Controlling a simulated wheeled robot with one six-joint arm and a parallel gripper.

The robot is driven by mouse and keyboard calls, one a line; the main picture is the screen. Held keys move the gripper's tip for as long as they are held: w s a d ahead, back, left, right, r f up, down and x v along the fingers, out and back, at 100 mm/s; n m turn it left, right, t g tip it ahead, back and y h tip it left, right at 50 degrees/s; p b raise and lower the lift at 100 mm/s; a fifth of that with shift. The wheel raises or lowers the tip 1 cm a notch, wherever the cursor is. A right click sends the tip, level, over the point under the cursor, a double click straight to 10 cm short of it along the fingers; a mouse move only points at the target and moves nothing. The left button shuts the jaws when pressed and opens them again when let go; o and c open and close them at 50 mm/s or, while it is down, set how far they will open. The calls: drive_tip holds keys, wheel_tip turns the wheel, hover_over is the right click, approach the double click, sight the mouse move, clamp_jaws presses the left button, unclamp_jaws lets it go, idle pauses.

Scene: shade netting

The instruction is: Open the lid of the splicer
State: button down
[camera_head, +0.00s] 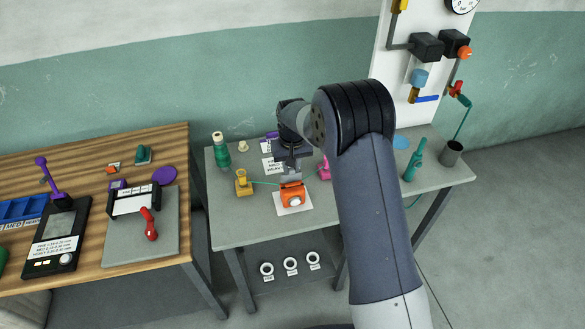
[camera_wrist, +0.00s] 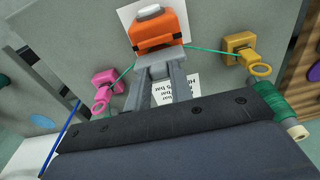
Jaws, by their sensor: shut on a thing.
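The orange splicer (camera_head: 295,198) sits on a white sheet on the grey table, with a pale round knob on its near side. It also shows at the top of the wrist view (camera_wrist: 158,36). My gripper (camera_head: 291,178) reaches down from behind to the splicer's far edge. In the wrist view my gripper (camera_wrist: 158,63) is shut on that edge, at the splicer's lid. The lid looks down; its seam and the exact grip are too small to make out. A thin green line runs from the splicer to a yellow clamp (camera_head: 243,184) and a pink clamp (camera_wrist: 104,86).
A printed card (camera_head: 271,165) lies behind the splicer. A green spool (camera_head: 220,152) stands at the table's back left, a teal bottle-shaped tool (camera_head: 413,163) and a dark cup (camera_head: 451,153) at the right. The table's front strip is clear. A wooden bench (camera_head: 165,138) stands to the left.

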drive_tip(key=shift+w+a+f+g, duration=0.1)
drive_tip(key=shift+w+f+g, duration=0.05)
drive_tip(key=shift+g, duration=0.35)
drive_tip(key=c, duration=1.2)
unclamp_jaws()
drive_tip(key=shift+c, duration=0.2)
drive_tip(key=shift+w, duration=0.1)
wheel_tip(320, 180, up, 11)
drive_tip(key=b, duration=0.2)
drive_tip(key=shift+b, duration=0.3)
drive_tip(key=shift+f, duration=0.1)
wheel_tip(320, 180, down, 11)
drive_tip(key=p, duration=0.2)
drive_tip(key=shift+p, duration=0.35)
drive_tip(key=shift+s+r+t, duration=0.2)
drive_tip(key=shift+t, duration=0.1)
